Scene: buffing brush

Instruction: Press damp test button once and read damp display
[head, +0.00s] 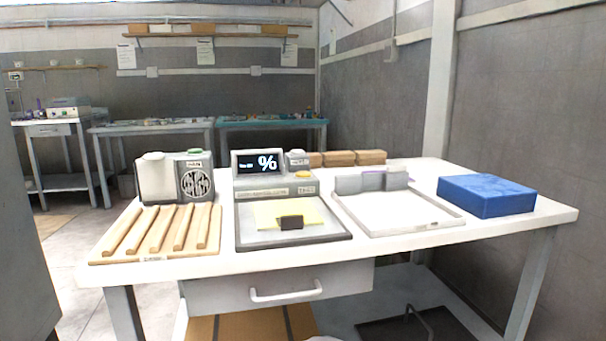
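The damp display (259,163) stands upright at the back middle of the white table. It shows dashes and a "%" sign, with no digits that I can make out. Below it is a grey tester housing (275,187) with small lettering too blurred to read fully. A yellow button (303,174) sits on top of the housing at its right end. My gripper is not in view.
A fan box (197,184) with a green button and a slatted wooden rack (122,245) are on the left. A white tray (430,222) with grey blocks and a blue block (487,196) are on the right. Wooden blocks (340,158) line the back. The table's front edge is clear.

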